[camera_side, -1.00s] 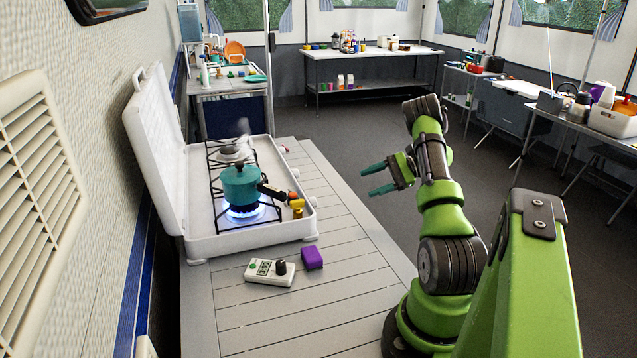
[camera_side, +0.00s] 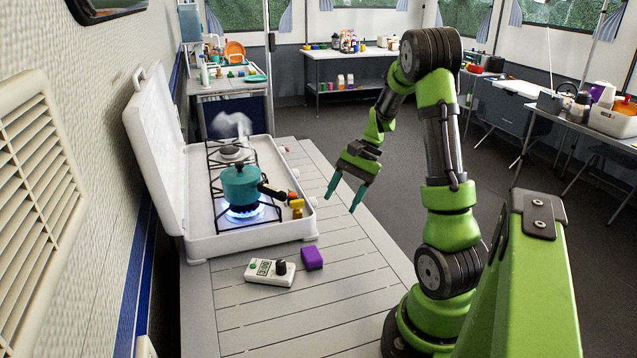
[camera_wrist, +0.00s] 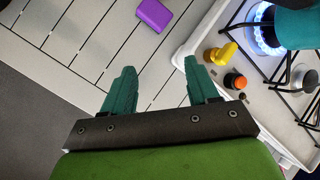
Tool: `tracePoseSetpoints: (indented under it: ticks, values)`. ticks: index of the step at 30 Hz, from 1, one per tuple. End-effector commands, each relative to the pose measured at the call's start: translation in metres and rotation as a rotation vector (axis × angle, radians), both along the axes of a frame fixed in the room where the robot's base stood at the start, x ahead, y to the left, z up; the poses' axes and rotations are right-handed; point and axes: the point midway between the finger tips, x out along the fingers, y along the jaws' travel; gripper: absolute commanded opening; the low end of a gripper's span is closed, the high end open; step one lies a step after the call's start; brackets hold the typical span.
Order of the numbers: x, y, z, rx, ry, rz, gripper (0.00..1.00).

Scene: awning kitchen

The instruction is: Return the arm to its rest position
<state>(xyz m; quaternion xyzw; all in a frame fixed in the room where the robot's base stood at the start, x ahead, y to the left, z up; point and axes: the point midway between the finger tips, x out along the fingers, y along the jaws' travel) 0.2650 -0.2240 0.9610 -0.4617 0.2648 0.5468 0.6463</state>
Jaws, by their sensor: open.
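My gripper (camera_side: 343,195) is open and empty, with its teal fingers pointing down above the slatted table, to the right of the stove. In the wrist view my gripper (camera_wrist: 157,75) also shows apart fingers with nothing between them. My green arm is raised and bent, with its base at the table's right edge. A teal pot (camera_side: 241,186) with a dark handle sits on the lit front burner of the white camping stove (camera_side: 270,238). The pot is partly in the wrist view (camera_wrist: 297,28), at the upper right.
A white timer (camera_side: 268,271) and a purple block (camera_side: 312,258) lie on the slatted table (camera_side: 330,305) in front of the stove. Side tables stand farther back. The table's right part is clear.

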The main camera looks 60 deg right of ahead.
Motion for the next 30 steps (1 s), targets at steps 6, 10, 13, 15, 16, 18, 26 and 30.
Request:
tracePoseSetpoints:
  ticks: [6,10,13,15,16,18,26,30]
  values:
    - [0.012,0.086,0.048,-0.297,-0.096,0.282,0.59]
    - [0.010,0.133,0.071,-0.463,-0.205,0.440,0.59]
    - [0.003,0.168,0.087,-0.577,-0.312,0.558,0.59]
    - [-0.004,0.191,0.097,-0.645,-0.393,0.637,0.59]
    - [-0.007,0.200,0.102,-0.667,-0.427,0.668,0.59]
    - [-0.015,0.218,0.110,-0.711,-0.498,0.736,0.59]
    - [-0.030,0.256,0.135,-0.753,-0.661,0.847,0.59]
    - [-0.030,0.258,0.134,-0.749,-0.661,0.854,0.59]
